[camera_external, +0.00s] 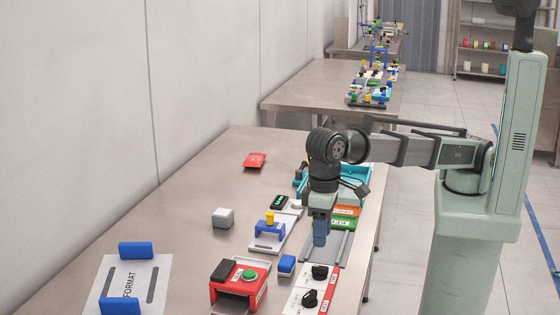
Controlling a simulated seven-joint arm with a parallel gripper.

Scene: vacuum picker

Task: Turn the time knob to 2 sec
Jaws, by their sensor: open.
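Two black knobs sit on a white panel with red parts (293,302) at the front of the table. The farther knob (319,271) is round, and the nearer knob (309,299) lies just below it in the picture. The labels are too small to read, so I cannot tell which is the time knob or where either one points. My gripper (320,241) points down above and a little behind the farther knob, apart from it. It is open, with nothing seen between its fingers.
The table's left rear is clear.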

